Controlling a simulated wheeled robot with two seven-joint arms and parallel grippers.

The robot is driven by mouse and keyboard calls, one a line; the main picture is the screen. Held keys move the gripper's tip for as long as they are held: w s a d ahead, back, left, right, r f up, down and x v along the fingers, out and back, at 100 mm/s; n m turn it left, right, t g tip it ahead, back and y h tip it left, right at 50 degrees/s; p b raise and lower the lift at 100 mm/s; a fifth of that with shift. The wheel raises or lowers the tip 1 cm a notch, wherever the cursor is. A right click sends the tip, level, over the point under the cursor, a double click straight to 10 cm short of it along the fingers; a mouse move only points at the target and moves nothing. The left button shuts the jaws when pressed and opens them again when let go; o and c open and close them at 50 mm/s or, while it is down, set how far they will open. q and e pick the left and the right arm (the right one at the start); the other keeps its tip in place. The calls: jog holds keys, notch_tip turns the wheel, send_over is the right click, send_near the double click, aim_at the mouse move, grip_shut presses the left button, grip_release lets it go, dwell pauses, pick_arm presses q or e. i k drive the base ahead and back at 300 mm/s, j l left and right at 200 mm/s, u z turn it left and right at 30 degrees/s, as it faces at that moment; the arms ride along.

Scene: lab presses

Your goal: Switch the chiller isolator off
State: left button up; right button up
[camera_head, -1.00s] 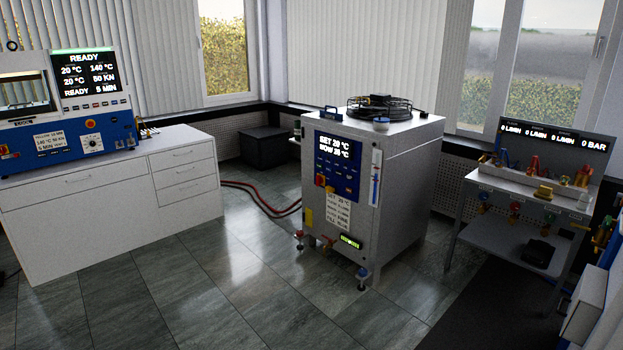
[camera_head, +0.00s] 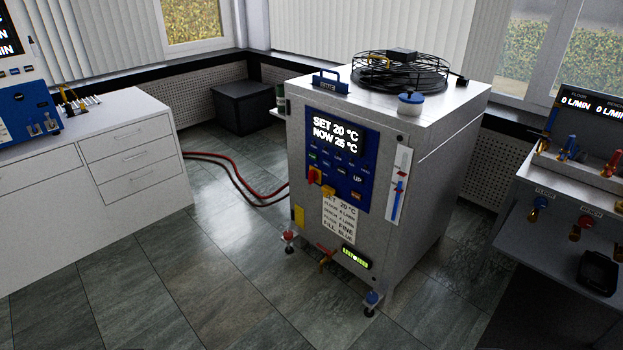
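The chiller (camera_head: 375,240) is a white cabinet standing in the middle of the view, with a black fan guard on top. Its blue panel (camera_head: 342,160) reads SET 20 °C and NOW 25 °C. The knob's exact position is too small to tell. Neither of my grippers is in view.
A white drawer bench (camera_head: 110,170) stands at the left. Red hoses (camera_head: 240,180) run across the floor to the chiller's left side. A manifold bench (camera_head: 560,220) with valves stands at the right. The tiled floor (camera_head: 220,290) in front is clear.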

aim_at(313, 177)
jog(key=i+j, duration=0.4)
jog(key=i, duration=0.15)
jog(key=i+j, duration=0.4)
jog(key=i, duration=0.15)
jog(key=i+j+u, duration=0.1)
jog(key=i+j, duration=0.65)
jog(key=i, duration=0.35)
